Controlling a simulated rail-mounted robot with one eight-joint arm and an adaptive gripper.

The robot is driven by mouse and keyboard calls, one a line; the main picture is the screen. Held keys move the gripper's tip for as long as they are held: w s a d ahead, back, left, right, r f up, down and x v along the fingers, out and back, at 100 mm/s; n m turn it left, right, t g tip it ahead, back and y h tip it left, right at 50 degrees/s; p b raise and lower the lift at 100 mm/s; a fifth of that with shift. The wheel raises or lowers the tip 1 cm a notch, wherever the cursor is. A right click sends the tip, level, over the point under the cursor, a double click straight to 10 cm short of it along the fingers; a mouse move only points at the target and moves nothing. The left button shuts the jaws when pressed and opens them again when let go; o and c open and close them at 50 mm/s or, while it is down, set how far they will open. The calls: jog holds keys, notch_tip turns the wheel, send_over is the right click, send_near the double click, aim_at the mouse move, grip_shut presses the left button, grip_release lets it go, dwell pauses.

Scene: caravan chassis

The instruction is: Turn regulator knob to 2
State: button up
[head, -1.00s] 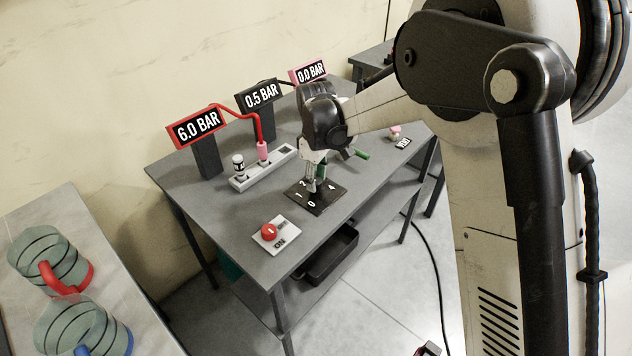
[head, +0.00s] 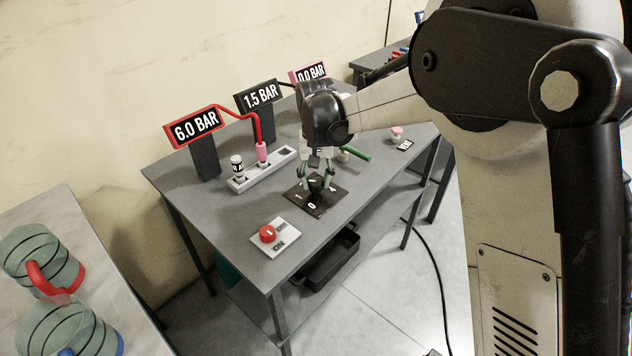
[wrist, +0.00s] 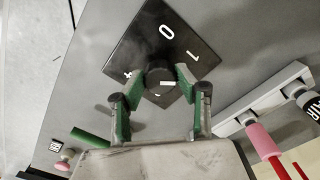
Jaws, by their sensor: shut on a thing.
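The regulator knob (wrist: 160,78) is a dark round knob with a white pointer line, on a black square plate (wrist: 150,48) with white numbers. In the wrist view 0, 1 and 4 can be read; the number near the gripper is mostly hidden by the knob. My gripper (wrist: 158,85) is shut on the knob from above, one green-padded finger on each side. In the head view my gripper (head: 318,182) stands over the plate (head: 316,203). The middle display (head: 261,95) reads 1.5 BAR.
A red display (head: 194,127) reads 6.0 BAR, and a pink one (head: 308,73) reads 0.0 BAR. A grey connector strip (head: 262,170) with a red hose lies left of the plate. A red button (head: 267,233) sits near the table's front-left corner.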

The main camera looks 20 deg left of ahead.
aim_at(315, 181)
jog(key=m, duration=0.3)
jog(key=shift+m+b, duration=0.3)
jog(key=shift+m, duration=1.8)
jog(key=o, duration=1.1)
jog(key=shift+o, duration=0.2)
jog(key=shift+r, duration=0.1)
notch_tip(315, 181, up, 12)
